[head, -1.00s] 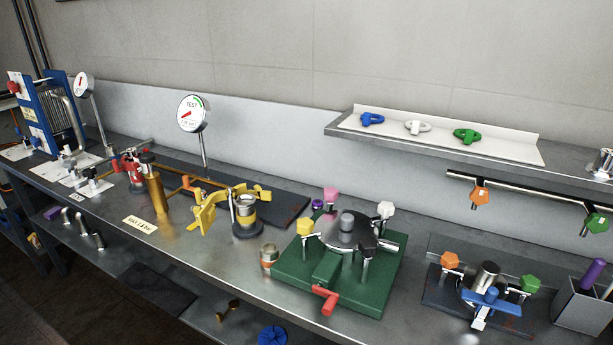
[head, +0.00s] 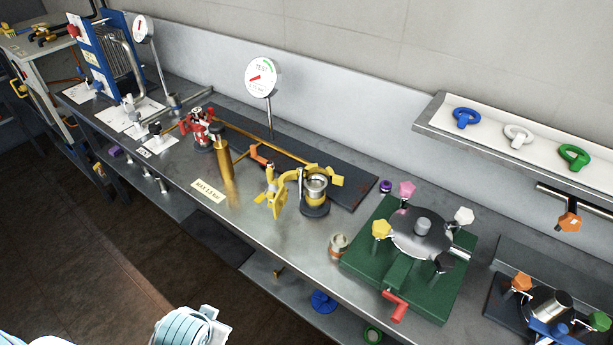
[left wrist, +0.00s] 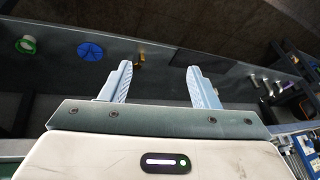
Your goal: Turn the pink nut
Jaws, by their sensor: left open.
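The pink nut (head: 404,189) sits at the back left of a round metal lid (head: 420,228) on a green base (head: 366,262), on the workbench at right. A yellow nut (head: 381,229), a white nut (head: 464,216) and a black nut (head: 444,262) stand around the same lid. My left gripper (left wrist: 158,84) shows in the left wrist view, open and empty, with nothing between its fingers. It is apart from the pink nut, which does not show in that view. My right gripper is not in view.
A red handle (head: 396,306) sticks out at the base's front. A copper-coloured cup (head: 338,246) stands left of the base. A yellow clamp (head: 277,194) and a gauge (head: 262,78) are further left. A shelf (head: 440,128) with coloured rings hangs at the back right.

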